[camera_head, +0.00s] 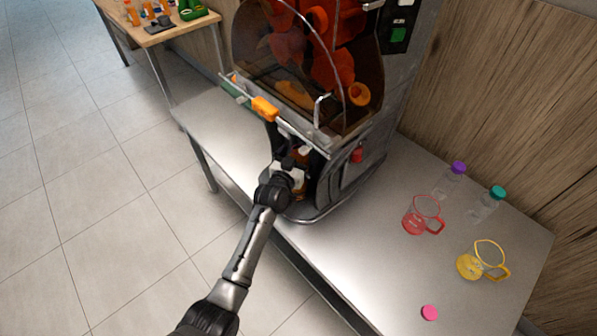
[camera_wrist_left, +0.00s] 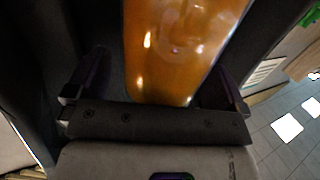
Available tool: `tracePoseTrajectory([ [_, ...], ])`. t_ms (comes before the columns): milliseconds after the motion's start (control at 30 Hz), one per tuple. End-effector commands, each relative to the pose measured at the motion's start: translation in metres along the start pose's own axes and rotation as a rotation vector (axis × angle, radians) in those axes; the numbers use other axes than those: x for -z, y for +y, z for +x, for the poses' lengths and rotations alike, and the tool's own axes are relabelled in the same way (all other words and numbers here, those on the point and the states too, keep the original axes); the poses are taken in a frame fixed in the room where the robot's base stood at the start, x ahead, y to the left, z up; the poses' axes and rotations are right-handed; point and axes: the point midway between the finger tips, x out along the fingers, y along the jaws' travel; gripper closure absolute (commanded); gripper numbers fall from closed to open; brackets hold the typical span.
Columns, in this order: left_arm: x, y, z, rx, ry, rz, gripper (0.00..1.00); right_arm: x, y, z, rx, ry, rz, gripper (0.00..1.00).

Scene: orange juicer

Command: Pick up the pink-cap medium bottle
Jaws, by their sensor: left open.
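My left gripper (camera_head: 297,168) reaches into the lower front bay of the juicer. In the left wrist view its open fingers (camera_wrist_left: 163,88) stand on either side of a clear bottle filled with orange juice (camera_wrist_left: 185,45). I cannot tell whether they touch it. In the head view the bottle is mostly hidden by my gripper and the juicer. No cap on it is visible. A pink cap (camera_head: 430,312) lies by itself on the steel table near the bottom right. My right gripper is not in view.
The juicer (camera_head: 345,185) stands on the steel table (camera_head: 350,265). To its right are a red jug (camera_head: 421,216), a yellow jug (camera_head: 470,267), a purple-cap bottle (camera_head: 448,183) and a teal-cap bottle (camera_head: 485,206). A wooden table (camera_head: 175,30) with small items stands at upper left.

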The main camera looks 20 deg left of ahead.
Motion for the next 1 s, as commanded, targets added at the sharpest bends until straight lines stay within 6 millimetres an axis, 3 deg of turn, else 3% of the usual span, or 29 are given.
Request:
tracePoseTrajectory([
  [300,0.0002,-0.0001,0.0031,0.000,0.000,-0.001,0.02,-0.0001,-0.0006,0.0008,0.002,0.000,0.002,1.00],
  [1000,-0.0001,-0.0003,0.0029,0.000,0.000,-0.001,0.69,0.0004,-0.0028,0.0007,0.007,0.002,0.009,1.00],
])
